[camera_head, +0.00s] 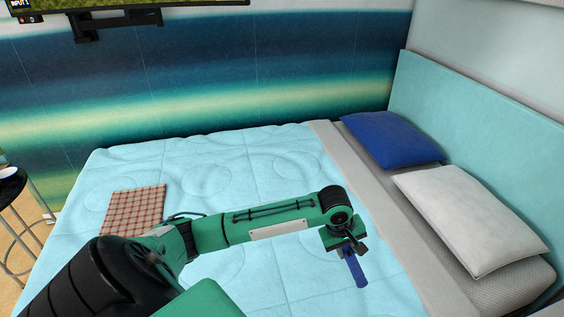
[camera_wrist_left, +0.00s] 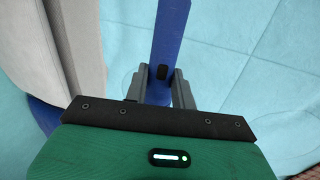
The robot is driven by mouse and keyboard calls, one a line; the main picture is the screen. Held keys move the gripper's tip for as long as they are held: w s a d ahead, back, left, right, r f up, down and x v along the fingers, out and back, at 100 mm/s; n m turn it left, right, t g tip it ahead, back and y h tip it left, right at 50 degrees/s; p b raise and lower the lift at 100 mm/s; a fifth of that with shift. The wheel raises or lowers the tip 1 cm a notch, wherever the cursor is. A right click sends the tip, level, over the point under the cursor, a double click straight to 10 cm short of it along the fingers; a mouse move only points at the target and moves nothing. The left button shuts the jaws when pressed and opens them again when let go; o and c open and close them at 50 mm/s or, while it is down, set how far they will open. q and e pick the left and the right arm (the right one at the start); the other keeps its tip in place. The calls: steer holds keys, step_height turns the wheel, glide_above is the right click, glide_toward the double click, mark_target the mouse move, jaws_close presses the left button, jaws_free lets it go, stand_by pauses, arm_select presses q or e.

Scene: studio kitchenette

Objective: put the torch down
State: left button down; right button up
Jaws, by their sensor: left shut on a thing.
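The torch (camera_head: 355,272) is a blue stick-like thing in the head view, pointing down and slightly right from my left gripper (camera_head: 345,252). My left gripper is shut on it, over the light blue bed (camera_head: 240,165). In the left wrist view the blue torch (camera_wrist_left: 170,35) runs up from between the two grey fingers (camera_wrist_left: 163,88), with a small black part on it near the fingertips. I cannot tell whether its far end touches the bedspread. My right gripper is not in view.
A blue pillow (camera_head: 390,138) and a white pillow (camera_head: 472,218) lie by the headboard (camera_head: 480,110) at right. A red checked cloth (camera_head: 133,208) lies at the bed's left. A dark round stool (camera_head: 12,185) stands at the left edge. The bed's middle is clear.

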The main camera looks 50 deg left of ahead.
arm_select(q)
steer(key=shift+w+a+r, duration=0.3)
steer(key=shift+w, duration=0.1)
glide_toward(339, 289)
steer(key=x, duration=0.5)
steer(key=shift+w+d+b, duration=0.2)
steer(key=shift+w+b, duration=0.05)
steer(key=shift+b, duration=0.1)
steer(key=shift+f, duration=0.3)
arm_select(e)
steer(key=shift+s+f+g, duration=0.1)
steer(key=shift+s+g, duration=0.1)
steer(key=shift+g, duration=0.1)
arm_select(q)
steer(key=shift+f, duration=0.1)
steer(key=c, duration=1.2)
jaws_free()
steer(key=shift+f, duration=0.1)
steer(key=shift+o, duration=0.2)
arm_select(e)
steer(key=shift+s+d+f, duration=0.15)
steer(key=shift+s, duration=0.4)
